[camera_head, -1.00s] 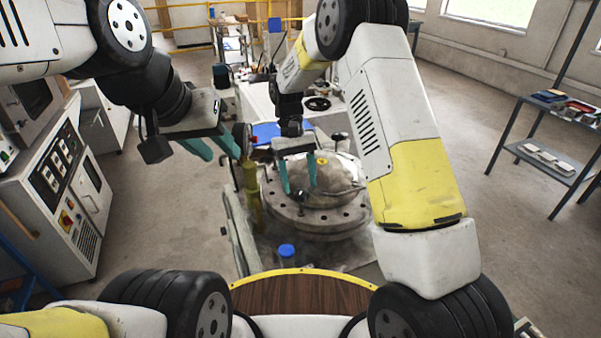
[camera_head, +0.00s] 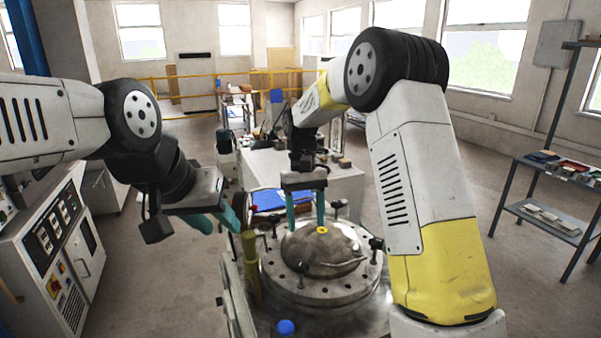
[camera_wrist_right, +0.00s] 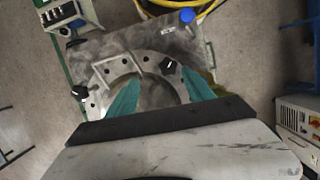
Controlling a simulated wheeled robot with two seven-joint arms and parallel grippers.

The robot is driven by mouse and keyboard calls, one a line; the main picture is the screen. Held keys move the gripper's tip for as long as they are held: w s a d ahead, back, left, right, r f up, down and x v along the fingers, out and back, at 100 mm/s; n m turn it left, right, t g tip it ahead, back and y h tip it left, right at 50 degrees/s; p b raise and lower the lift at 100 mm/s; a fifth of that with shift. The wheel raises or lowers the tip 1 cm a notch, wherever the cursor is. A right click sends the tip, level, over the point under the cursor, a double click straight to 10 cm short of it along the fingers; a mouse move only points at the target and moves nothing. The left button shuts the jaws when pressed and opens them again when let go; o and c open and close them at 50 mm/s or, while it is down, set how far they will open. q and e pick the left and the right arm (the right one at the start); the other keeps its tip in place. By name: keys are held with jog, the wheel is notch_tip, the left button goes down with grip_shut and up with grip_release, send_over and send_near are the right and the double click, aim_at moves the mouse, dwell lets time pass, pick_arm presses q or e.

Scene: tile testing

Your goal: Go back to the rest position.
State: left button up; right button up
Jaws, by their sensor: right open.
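My left gripper (camera_head: 219,219) is on the left in the head view, with its two teal fingers spread apart and nothing between them. My right gripper (camera_head: 305,208) hangs fingers down over the back of the round metal test machine (camera_head: 305,290). It is open and empty. In the right wrist view its teal fingers (camera_wrist_right: 163,95) are spread wide above the machine's ring (camera_wrist_right: 150,62). A grey dome (camera_head: 322,252) with a yellow centre sits on the ring, close in front of the right fingers in the head view. Whether they touch it cannot be told.
A yellow-green post (camera_head: 250,265) stands left of the ring, near my left fingers. Black clamp knobs (camera_head: 376,244) rise around the ring. A white bench (camera_head: 340,185) with a blue item (camera_head: 267,200) is behind. A control cabinet (camera_head: 55,255) stands left, a shelf rack (camera_head: 548,215) right.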

jog(key=s+d+r+m+t+y, duration=0.1)
jog(key=s+d+r+t, duration=0.1)
jog(key=s+d+r, duration=0.3)
jog(key=s+d+r+t+y, duration=0.1)
jog(key=s+d+r+t, duration=0.2)
jog(key=r, duration=0.4)
jog(key=s+d+r+m+t+y, duration=0.1)
jog(key=s+d+t, duration=0.3)
jog(key=s, duration=1)
jog(key=shift+d+r+m, duration=0.4)
jog(key=shift+d+m, duration=0.15)
jog(key=shift+m, duration=0.05)
jog(key=shift+s, duration=0.1)
